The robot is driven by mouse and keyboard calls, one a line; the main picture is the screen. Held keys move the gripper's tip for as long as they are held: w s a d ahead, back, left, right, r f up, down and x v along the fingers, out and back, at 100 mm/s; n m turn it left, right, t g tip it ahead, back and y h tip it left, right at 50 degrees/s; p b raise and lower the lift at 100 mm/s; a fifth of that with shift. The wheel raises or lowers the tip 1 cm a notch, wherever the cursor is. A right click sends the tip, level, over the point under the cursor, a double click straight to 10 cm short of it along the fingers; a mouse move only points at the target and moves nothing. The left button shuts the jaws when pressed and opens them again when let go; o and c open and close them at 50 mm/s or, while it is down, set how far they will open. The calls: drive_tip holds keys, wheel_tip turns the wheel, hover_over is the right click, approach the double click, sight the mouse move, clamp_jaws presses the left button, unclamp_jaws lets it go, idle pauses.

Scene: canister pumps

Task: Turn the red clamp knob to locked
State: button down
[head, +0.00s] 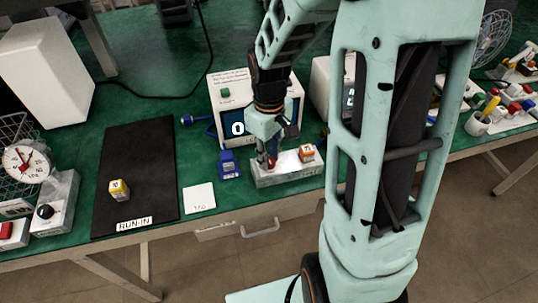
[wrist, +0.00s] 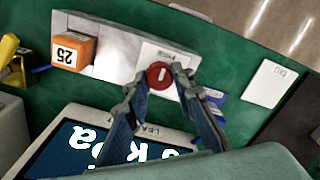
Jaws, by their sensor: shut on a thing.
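The red clamp knob (wrist: 159,75) sits on a white plate on top of the light grey block (wrist: 113,45). A white mark runs across the knob's face; the lettering beside it is too small to read. In the wrist view, my gripper (wrist: 161,79) has one finger on each side of the knob and is closed on it. The head view shows my gripper (head: 268,158) reaching down to the left end of the block (head: 288,177), with the red knob (head: 272,161) mostly hidden by the fingers. An orange cube marked 25 (wrist: 74,51) sits on the same block.
Behind the block stands a white box with a display (head: 237,128) reading 0. A blue item (head: 229,166) and a white card (head: 199,197) lie left of the block. The bench's front edge is close.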

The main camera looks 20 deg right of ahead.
drive_tip(key=shift+m, duration=0.3)
drive_tip(key=m, duration=0.3)
drive_tip(key=shift+m, duration=0.3)
drive_tip(key=m, duration=0.4)
drive_tip(key=shift+m, duration=0.3)
drive_tip(key=m, duration=0.4)
drive_tip(key=shift+m, duration=0.3)
drive_tip(key=shift+m+p, duration=0.65)
drive_tip(key=shift+m, duration=1.65)
drive_tip(key=c, duration=1.7)
unclamp_jaws()
drive_tip(key=shift+o, duration=0.2)
